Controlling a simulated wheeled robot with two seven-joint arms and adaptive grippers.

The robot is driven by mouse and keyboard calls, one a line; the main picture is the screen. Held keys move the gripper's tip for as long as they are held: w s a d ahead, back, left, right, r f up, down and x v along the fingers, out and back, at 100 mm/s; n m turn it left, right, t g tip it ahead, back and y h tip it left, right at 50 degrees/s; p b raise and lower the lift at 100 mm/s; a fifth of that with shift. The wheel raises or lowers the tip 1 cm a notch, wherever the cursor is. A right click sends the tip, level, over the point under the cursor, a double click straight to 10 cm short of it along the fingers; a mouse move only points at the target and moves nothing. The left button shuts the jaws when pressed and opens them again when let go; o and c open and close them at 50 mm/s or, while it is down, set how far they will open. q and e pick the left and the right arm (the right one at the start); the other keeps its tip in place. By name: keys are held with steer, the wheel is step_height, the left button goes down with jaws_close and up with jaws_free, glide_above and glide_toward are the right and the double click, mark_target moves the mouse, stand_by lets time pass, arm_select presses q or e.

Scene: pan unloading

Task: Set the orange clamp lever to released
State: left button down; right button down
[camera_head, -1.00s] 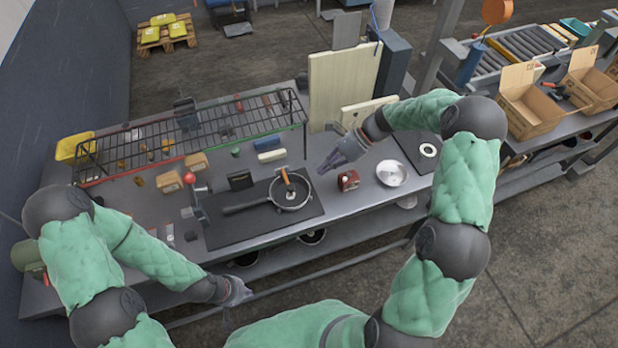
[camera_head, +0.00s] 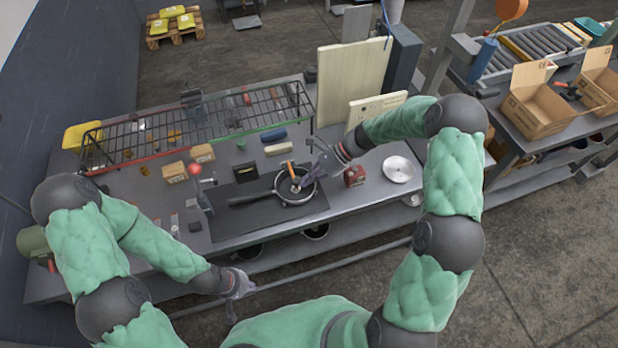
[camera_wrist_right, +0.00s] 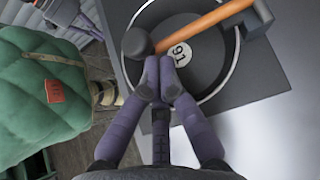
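The orange clamp lever (camera_head: 291,169) is at the dark round pan (camera_head: 313,193) on a black mat. In the right wrist view the orange lever (camera_wrist_right: 195,28) crosses above the pan, with a dark round knob (camera_wrist_right: 137,43) at its near left end and a dark bracket at its right. My right gripper (camera_head: 303,183) is over the pan. In the wrist view its fingertips (camera_wrist_right: 167,72) are together, just below the knob; contact is unclear. My left gripper (camera_head: 238,287) hangs by the table's front edge; its finger opening is unclear.
A red-knobbed stand (camera_head: 196,170) is left of the pan. A black wire rack (camera_head: 200,125), wooden blocks (camera_head: 202,153) and boards (camera_head: 352,80) are behind.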

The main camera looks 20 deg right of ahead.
steer(key=shift+r+g+p, duration=0.3)
steer(key=shift+r+p, duration=0.1)
steer(key=shift+p, duration=0.35)
